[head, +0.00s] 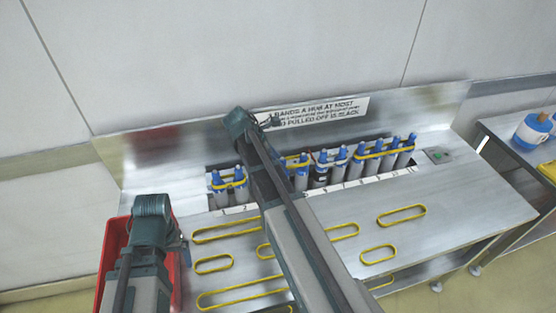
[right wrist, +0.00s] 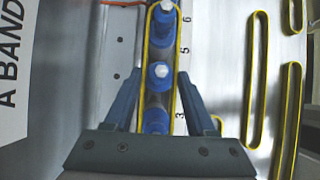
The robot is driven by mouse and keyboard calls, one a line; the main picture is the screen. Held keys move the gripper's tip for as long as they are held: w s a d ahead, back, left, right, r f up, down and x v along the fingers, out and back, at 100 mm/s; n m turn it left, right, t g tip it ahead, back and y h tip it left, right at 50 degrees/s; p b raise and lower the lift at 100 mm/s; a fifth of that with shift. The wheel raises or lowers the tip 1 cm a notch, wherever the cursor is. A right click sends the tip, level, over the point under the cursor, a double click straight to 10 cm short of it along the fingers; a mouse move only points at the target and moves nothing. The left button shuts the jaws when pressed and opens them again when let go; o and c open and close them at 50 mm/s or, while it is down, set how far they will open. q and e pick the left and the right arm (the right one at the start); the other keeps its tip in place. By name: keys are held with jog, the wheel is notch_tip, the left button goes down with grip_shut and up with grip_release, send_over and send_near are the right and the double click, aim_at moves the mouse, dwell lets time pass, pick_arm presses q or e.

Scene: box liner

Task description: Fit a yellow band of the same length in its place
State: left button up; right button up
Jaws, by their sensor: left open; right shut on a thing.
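Blue-capped grey bottles (head: 356,163) stand in a row in a slot at the back of the bench. Yellow bands loop around bottles at the left (head: 228,184) and right (head: 376,154) of the row. In the right wrist view my right gripper (right wrist: 158,85) has its fingers on both sides of a yellow band (right wrist: 176,50), shut on it, around blue caps (right wrist: 160,72). Several loose yellow bands, long (head: 243,292) and short (head: 378,254), lie on the bench. My left gripper (head: 172,240) is open near the red bin; its fingers are mostly hidden.
A red bin (head: 112,240) stands at the bench's left end. A side table (head: 500,128) holds a blue-and-white container (head: 532,130).

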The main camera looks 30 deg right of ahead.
jog(key=shift+f, duration=0.15)
jog(key=o, duration=1.4)
jog(key=p+v, duration=1)
jog(key=v, duration=0.2)
jog(key=shift+r, duration=0.2)
jog(key=shift+a+r+p, duration=0.5)
jog(key=shift+r+p, duration=0.05)
jog(key=shift+p, duration=0.25)
jog(key=shift+b+x, duration=5.8)
jog(key=shift+x, duration=1)
jog(key=shift+w+r, duration=0.1)
